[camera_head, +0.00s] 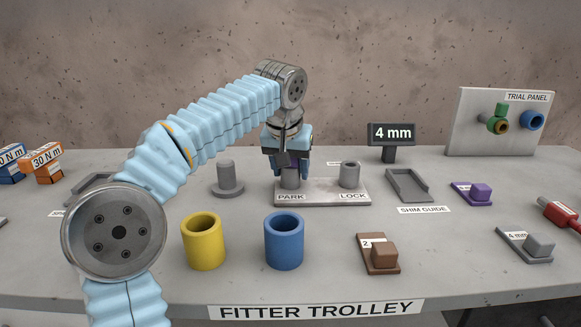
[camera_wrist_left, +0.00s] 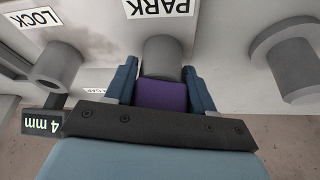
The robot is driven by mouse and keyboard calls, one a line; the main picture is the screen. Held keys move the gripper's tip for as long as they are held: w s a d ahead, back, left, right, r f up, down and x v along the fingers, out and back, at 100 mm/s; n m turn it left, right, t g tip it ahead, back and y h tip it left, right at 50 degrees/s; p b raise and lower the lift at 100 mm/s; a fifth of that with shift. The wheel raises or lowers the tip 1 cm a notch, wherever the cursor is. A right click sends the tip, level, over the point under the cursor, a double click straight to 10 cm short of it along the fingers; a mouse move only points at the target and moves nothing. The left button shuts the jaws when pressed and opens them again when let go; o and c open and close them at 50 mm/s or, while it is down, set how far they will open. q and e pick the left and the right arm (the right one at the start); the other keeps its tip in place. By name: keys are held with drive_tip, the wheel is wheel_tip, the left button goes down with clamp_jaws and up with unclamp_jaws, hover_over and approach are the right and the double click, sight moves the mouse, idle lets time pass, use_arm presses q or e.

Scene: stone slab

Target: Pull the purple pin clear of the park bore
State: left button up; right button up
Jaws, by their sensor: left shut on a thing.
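The purple pin (camera_wrist_left: 162,96) is between the two blue fingers of my left gripper (camera_wrist_left: 162,88) in the left wrist view. My left gripper (camera_head: 289,168) is shut on it and points down directly over the park bore. The park bore is a grey upright cylinder (camera_head: 290,182) at the left end of the plate, behind the PARK label; it also shows in the left wrist view (camera_wrist_left: 165,55). The pin's end lies against or inside the bore's mouth; I cannot tell how deep. The head view mostly hides the pin behind the fingers. My right gripper is not in view.
The lock bore (camera_head: 350,174) stands at the plate's right end. A grey flanged post (camera_head: 227,178) stands left of the plate. A yellow cup (camera_head: 203,243) and a blue cup (camera_head: 284,243) stand in front. A 4 mm sign (camera_head: 391,134) stands behind.

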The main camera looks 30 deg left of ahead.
use_arm(q)
drive_tip(key=shift+r, duration=2.85)
drive_tip(key=shift+r, duration=0.1)
